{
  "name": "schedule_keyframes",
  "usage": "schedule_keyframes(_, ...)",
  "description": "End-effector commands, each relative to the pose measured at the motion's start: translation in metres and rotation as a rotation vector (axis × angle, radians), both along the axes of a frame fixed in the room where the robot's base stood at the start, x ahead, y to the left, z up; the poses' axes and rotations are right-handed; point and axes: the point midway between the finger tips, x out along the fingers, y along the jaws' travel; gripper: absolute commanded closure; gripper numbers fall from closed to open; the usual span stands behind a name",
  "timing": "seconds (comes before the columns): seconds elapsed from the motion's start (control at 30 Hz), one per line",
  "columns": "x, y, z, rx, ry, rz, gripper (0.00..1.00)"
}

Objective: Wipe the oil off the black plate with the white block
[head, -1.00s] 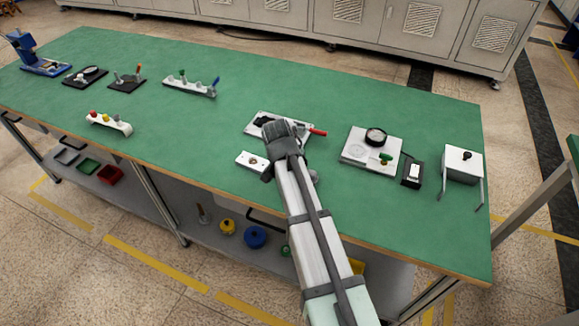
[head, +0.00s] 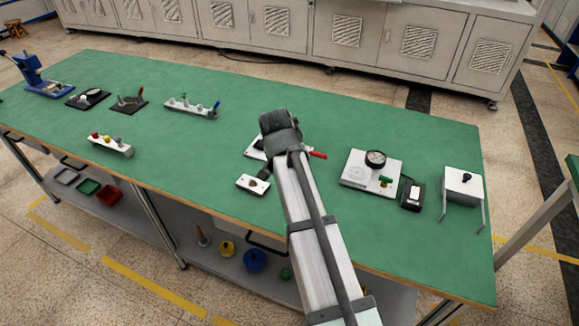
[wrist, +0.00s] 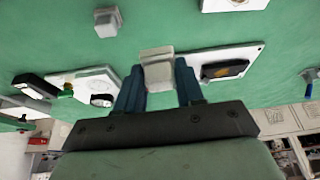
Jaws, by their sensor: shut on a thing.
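My gripper (wrist: 158,88) is shut on the white block (wrist: 158,66), held between its two blue fingers. The black plate (wrist: 225,70) lies on a white board (wrist: 196,58), to the right of the held block in the wrist view. It has an amber-brown patch, the oil, on its face. The block appears beside the plate, over or near the board's end; I cannot tell how high. In the head view my gripper (head: 280,135) covers most of the board (head: 254,151), and the block is hidden. Only an edge of the black plate (head: 261,143) shows there.
A small pale block (wrist: 107,21) stands apart on the green bench. A small white fixture (head: 253,185) sits in front of the board. A red handle (head: 317,155) is beside my arm. A white board with a gauge (head: 371,168) stands to the right.

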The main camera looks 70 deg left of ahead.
Motion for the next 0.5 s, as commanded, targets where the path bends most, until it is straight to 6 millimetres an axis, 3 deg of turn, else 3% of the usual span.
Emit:
schedule_keyframes(0.07,0.0000,0.0000,-0.0001,0.000,0.000,0.000,0.92)
schedule_keyframes(0.1,0.0000,0.0000,-0.0001,0.000,0.000,0.000,0.66)
schedule_keyframes(0.33,0.0001,0.0001,-0.0002,0.000,0.000,0.000,0.87)
schedule_keyframes(0.5,0.0072,0.0001,-0.0019,0.000,0.000,-0.009,0.87)
